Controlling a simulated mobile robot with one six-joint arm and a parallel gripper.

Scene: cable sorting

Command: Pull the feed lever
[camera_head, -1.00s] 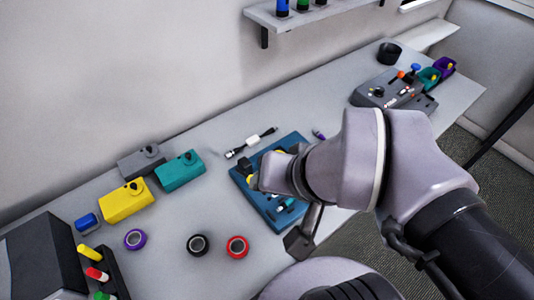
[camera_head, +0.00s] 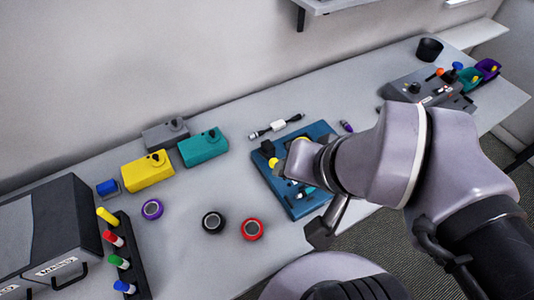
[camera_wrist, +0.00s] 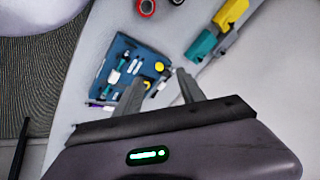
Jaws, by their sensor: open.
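A grey control box (camera_head: 428,92) stands at the far right of the bench. A blue-knobbed lever (camera_head: 457,66) and an orange knob (camera_head: 440,72) rise from it. No label shows which one is the feed lever. My gripper's two fingers (camera_wrist: 160,76) are apart and empty in the wrist view. They point toward a blue board (camera_wrist: 118,58) holding small parts and a yellow knob (camera_wrist: 159,66). In the head view my arm covers part of this blue board (camera_head: 268,177) and hides the fingers. The control box is well to the right of the gripper.
Yellow (camera_head: 147,174) and teal (camera_head: 204,149) boxes stand at the back. Purple, black and red (camera_head: 252,229) tape rolls lie in front. A drawer unit (camera_head: 50,236) and a marker rack (camera_head: 128,245) are at the left.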

